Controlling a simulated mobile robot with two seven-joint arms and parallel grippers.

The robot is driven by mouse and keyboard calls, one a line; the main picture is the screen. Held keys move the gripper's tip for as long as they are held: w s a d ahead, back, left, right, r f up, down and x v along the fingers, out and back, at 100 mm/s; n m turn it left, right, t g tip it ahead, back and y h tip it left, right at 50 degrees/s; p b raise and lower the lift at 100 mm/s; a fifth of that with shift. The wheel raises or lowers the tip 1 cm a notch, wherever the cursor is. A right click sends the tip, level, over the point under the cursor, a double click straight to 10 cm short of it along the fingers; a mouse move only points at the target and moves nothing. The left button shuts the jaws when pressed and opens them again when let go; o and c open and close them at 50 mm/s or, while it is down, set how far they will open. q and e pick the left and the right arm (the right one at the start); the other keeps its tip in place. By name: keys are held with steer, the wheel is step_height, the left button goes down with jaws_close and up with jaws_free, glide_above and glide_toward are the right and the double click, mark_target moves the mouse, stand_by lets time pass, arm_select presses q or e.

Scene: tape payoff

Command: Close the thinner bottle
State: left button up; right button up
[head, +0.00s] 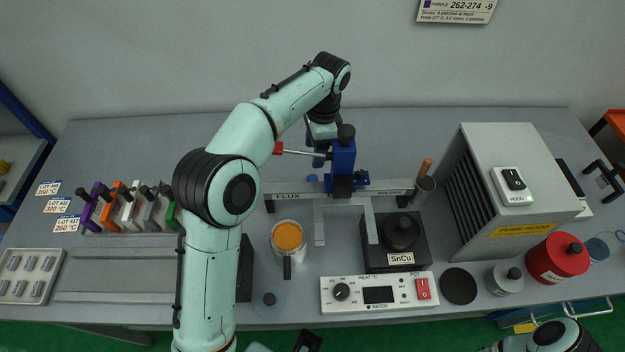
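I cannot tell for certain which container is the thinner bottle. A pale blue, see-through round vessel (268,303) with a dark centre stands at the front edge of the bench, just right of my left arm. A small grey container (505,280) with a dark top and a label stands at the front right. A small blue disc (312,178) lies near the blue press. My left arm reaches over the bench, and its gripper (318,160) points down beside the press, far behind the pale blue vessel. Its fingers are too hidden to read. My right gripper is not clearly visible.
The blue press (343,160) has a red-knobbed lever. An orange-filled pot (288,238), SnCu pot (401,240), heater panel (378,292), fume unit (505,190) and red can (557,258) crowd the middle and right. Coloured clamps (130,207) stand left. The back left is clear.

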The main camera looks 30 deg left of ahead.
arm_select(q)
glide_above(312, 178)
steer(key=f, duration=0.4)
steer(key=shift+w+f+b, duration=0.25)
steer(key=shift+f+b, duration=0.05)
steer(key=shift+b, duration=0.1)
arm_select(e)
steer(key=shift+s+f, duration=0.2)
steer(key=shift+f, duration=0.4)
arm_select(q)
steer(key=shift+f, duration=0.1)
step_height(312, 178, down, 5)
steer(key=shift+s+d+f+b, duration=0.1)
steer(key=shift+s+d+b, duration=0.05)
steer(key=shift+b, duration=0.35)
arm_select(e)
steer(key=shift+s+f, duration=0.15)
steer(key=shift+f, duration=0.35)
arm_select(q)
jaws_close()
step_height(312, 178, up, 18)
steer(key=p, duration=0.4)
arm_select(e)
steer(key=r, duration=0.1)
steer(key=w+r, duration=0.1)
steer(key=r, duration=0.1)
steer(key=w+r, duration=0.1)
steer(key=shift+r, duration=0.35)
